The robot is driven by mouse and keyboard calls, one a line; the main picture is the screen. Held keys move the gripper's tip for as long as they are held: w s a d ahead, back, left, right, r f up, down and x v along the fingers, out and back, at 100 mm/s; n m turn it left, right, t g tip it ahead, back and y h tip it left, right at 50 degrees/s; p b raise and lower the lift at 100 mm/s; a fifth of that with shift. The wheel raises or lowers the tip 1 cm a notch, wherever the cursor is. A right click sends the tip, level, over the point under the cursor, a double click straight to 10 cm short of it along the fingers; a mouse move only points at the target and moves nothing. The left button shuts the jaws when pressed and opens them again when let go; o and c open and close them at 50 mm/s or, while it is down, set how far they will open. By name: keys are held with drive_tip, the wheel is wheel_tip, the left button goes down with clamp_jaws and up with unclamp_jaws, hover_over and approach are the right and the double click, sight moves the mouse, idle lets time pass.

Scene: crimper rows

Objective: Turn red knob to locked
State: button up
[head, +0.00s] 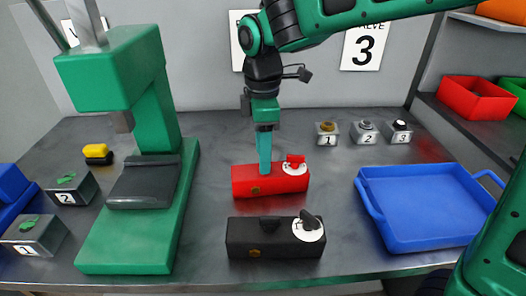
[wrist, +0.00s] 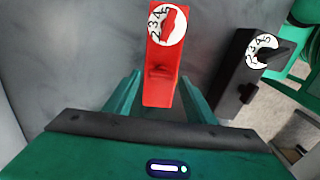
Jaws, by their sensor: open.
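The red box (head: 270,182) sits on the grey bench, with a white numbered dial and a red knob (head: 295,161) at its right end. In the wrist view the red knob (wrist: 169,20) lies across the white dial at the top; I cannot tell its exact setting. My gripper (head: 264,168) points down at the left-middle part of the red box, left of the knob. In the wrist view the open fingers of my gripper (wrist: 159,77) are on either side of the box's near end. They are apart from the knob.
A black box (head: 275,240) with a dark knob on a white dial stands in front of the red one. A green press (head: 125,230) stands left. A blue tray (head: 425,205) lies right. Small numbered blocks (head: 365,134) stand behind. Bench between black box and tray is clear.

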drive_tip(key=shift+f, duration=0.25)
drive_tip(key=c, duration=1)
drive_tip(key=shift+c, duration=0.2)
